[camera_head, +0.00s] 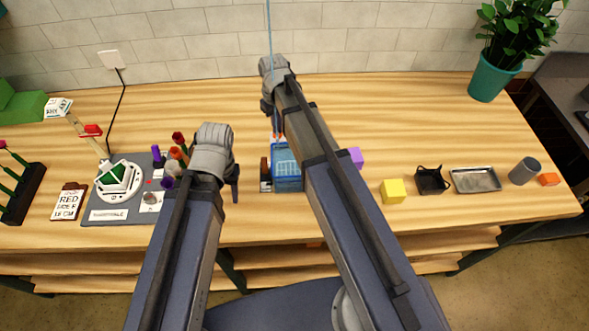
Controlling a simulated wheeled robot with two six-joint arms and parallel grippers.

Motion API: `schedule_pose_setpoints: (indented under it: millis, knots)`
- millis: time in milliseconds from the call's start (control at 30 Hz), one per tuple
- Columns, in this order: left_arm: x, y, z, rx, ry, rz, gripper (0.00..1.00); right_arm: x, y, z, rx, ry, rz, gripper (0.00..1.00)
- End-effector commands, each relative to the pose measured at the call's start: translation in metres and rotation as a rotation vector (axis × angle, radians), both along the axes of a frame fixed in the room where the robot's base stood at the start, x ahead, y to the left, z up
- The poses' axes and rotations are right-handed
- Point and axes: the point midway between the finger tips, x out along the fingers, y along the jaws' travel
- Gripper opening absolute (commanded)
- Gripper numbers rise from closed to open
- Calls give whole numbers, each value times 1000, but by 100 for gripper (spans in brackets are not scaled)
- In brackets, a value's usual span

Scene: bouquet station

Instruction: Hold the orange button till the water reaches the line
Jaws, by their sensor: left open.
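A clear blue box-shaped vessel (286,166) stands on the table in the middle, partly covered by my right arm. I cannot make out its water level or a line on it. A thin blue strand (268,28) runs down from above toward it. A small orange patch (277,136) shows just behind the vessel; I cannot tell whether it is the button. My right gripper (276,122) is over the area behind the vessel, its fingers mostly hidden. My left gripper (230,184) is open, left of the vessel and apart from it, beside several coloured stems.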

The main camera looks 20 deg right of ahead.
Motion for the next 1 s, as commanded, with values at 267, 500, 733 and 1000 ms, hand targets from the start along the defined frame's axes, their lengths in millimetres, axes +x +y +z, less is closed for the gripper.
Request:
schedule_pose_setpoints:
  millis: [267, 500, 733, 1000]
  knots:
    - [0, 0, 0, 0, 0, 0, 50, 0, 0, 0, 0, 0, 0, 0]
    - [0, 0, 28, 0, 0, 0, 50, 0, 0, 28, 0, 0, 0, 0]
    - [0, 0, 42, 0, 0, 0, 50, 0, 0, 42, 0, 0, 0, 0]
    - [0, 0, 40, 0, 0, -1, 50, 0, 0, 40, 0, 0, 0, 0]
